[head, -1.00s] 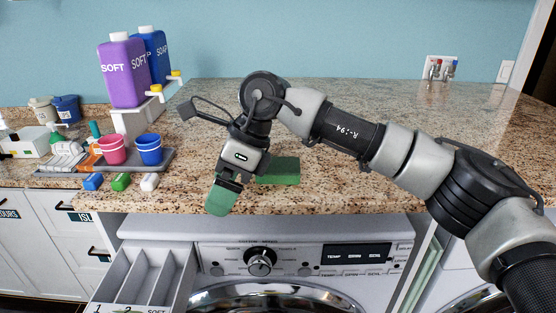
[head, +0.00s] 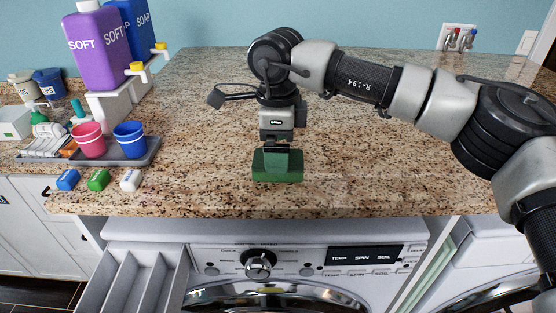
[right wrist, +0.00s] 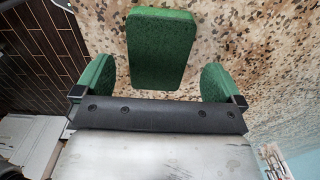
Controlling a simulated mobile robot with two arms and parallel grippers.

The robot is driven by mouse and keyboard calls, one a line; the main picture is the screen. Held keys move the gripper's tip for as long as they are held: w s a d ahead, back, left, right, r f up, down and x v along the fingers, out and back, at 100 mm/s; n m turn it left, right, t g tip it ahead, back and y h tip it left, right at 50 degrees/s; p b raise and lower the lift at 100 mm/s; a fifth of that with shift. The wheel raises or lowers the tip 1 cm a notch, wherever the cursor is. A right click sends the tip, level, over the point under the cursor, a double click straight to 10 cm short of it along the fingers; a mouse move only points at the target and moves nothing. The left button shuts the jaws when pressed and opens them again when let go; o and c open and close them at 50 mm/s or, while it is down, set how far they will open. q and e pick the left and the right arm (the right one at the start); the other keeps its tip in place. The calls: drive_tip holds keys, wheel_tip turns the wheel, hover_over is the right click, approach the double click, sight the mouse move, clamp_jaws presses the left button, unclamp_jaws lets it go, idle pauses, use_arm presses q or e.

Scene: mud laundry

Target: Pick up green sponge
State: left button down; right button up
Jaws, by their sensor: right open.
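The green sponge (head: 278,172) lies on the speckled countertop near its front edge. My right gripper (head: 279,152) points down at it in the head view and overlaps its upper part. In the right wrist view the sponge (right wrist: 158,50) shows as a rounded green block, centred between the two green-padded fingers (right wrist: 158,84) with a gap on each side. The right gripper is open and holds nothing. How far the fingertips are above the counter is hard to tell. My left gripper is not in view.
To the left stand a grey tray (head: 140,158) with a pink cup (head: 89,140) and a blue cup (head: 130,140), a purple SOFT bottle (head: 98,50) and small coloured blocks (head: 98,180). A washer (head: 300,265) with an open drawer (head: 135,280) is below. The counter right of the sponge is clear.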

drive_tip(key=shift+s+d+f+p, duration=0.1)
drive_tip(key=shift+f+p, duration=0.1)
drive_tip(key=shift+f, duration=0.4)
drive_tip(key=shift+s+f+p, duration=0.1)
drive_tip(key=shift+f+p, duration=0.05)
drive_tip(key=shift+f, duration=0.8)
drive_tip(key=shift+w+f, duration=0.1)
drive_tip(key=shift+f, duration=0.05)
drive_tip(key=shift+c, duration=0.2)
drive_tip(key=c, duration=0.4)
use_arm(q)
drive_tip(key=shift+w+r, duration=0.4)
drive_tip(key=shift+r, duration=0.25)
use_arm(e)
drive_tip(key=c, duration=0.6)
